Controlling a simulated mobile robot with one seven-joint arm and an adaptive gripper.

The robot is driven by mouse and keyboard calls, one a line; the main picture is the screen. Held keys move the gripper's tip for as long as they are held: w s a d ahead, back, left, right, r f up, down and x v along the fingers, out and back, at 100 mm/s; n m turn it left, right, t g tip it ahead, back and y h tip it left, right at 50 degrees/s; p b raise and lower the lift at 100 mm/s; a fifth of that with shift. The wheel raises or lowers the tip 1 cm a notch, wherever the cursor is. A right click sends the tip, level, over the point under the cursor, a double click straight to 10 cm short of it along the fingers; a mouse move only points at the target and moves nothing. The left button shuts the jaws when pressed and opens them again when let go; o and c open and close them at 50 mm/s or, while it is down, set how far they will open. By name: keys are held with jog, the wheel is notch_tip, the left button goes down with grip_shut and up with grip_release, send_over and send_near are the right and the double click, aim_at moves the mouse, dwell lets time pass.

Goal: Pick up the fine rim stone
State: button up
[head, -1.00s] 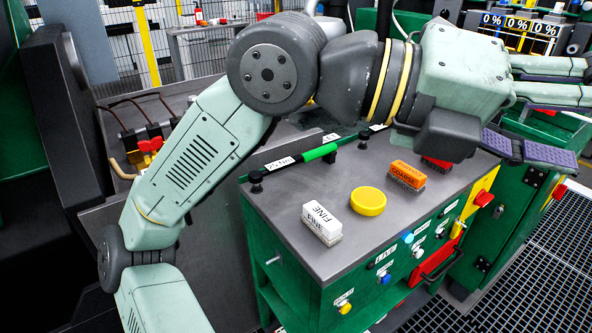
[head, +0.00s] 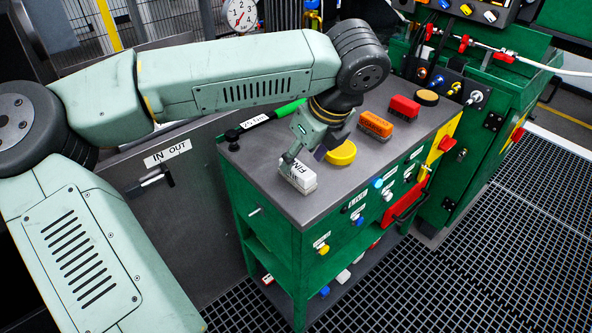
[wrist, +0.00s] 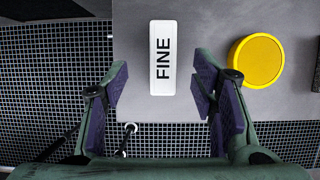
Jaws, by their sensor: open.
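The fine rim stone is a white block marked FINE (head: 300,178), lying on the grey top of the green cabinet near its front left corner. In the wrist view the stone (wrist: 162,57) lies just beyond and between my fingertips, its long side in line with the jaws. My gripper (wrist: 160,90) is open with nothing between its purple pads. In the head view my gripper (head: 305,155) is directly above the stone and hides part of it. I cannot tell the exact height of the fingers above the top.
A yellow round piece (head: 341,153) sits close to the right of the stone, also in the wrist view (wrist: 257,61). An orange block (head: 375,124), a red block (head: 404,107) and a green-handled tool (head: 280,113) lie further back. The cabinet top (head: 318,206) is bare in front.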

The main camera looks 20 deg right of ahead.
aim_at(298, 167)
jog(key=p+x, duration=0.2)
jog(key=x, duration=0.3)
jog(key=shift+w+d+f, duration=0.1)
jog(key=shift+d+f, duration=0.05)
jog(key=shift+f, duration=0.15)
jog(key=shift+c, duration=0.2)
grip_shut()
